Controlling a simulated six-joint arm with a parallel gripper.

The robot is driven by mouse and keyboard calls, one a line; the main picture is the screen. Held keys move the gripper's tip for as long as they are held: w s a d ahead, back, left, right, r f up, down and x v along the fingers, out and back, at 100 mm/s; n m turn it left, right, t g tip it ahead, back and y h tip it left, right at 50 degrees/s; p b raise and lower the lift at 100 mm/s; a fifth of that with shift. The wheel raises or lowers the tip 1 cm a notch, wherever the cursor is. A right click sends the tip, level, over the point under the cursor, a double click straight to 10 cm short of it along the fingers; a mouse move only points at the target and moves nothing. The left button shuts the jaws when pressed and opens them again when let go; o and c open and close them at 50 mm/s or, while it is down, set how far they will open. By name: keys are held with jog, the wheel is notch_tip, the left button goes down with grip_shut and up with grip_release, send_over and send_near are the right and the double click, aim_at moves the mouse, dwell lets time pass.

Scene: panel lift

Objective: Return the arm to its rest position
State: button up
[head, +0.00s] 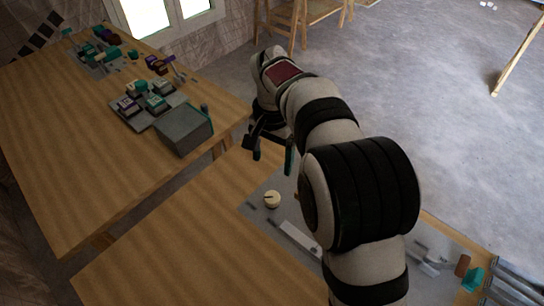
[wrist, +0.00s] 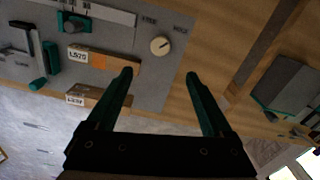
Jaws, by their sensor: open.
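My gripper (head: 273,158) is open and empty in the head view, held in the air above the gap between the two wooden tables. Its two dark green fingers also show spread apart in the wrist view (wrist: 160,75), with nothing between them. My arm reaches up from the bottom of the head view and hides part of the near table. A grey panel (head: 256,206) with a cream round knob (head: 272,199) lies on that table, left of my arm. The wrist view shows the panel (wrist: 150,85) and the knob (wrist: 160,45) beyond the fingertips.
A grey box (head: 184,130) and trays with teal, white and purple parts stand on the far table (head: 50,120). Labelled blocks (wrist: 105,58) and a green-handled lever (wrist: 38,84) are on the panel. Open floor (head: 420,90) lies right of my arm.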

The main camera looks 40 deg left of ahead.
jog(key=d+r+m, duration=0.2)
jog(key=d+r, duration=0.2)
jog(key=d, duration=0.5)
jog(key=d+r+m, duration=0.1)
jog(key=d+r, duration=0.2)
jog(key=d, duration=0.7)
jog(key=s+d+f+m+y, duration=0.1)
jog(key=s+d+m, duration=0.3)
jog(key=s+d, duration=1.2)
jog(key=shift+f+m+y, duration=0.3)
jog(key=shift+f+y, duration=0.1)
jog(key=shift+f, duration=0.4)
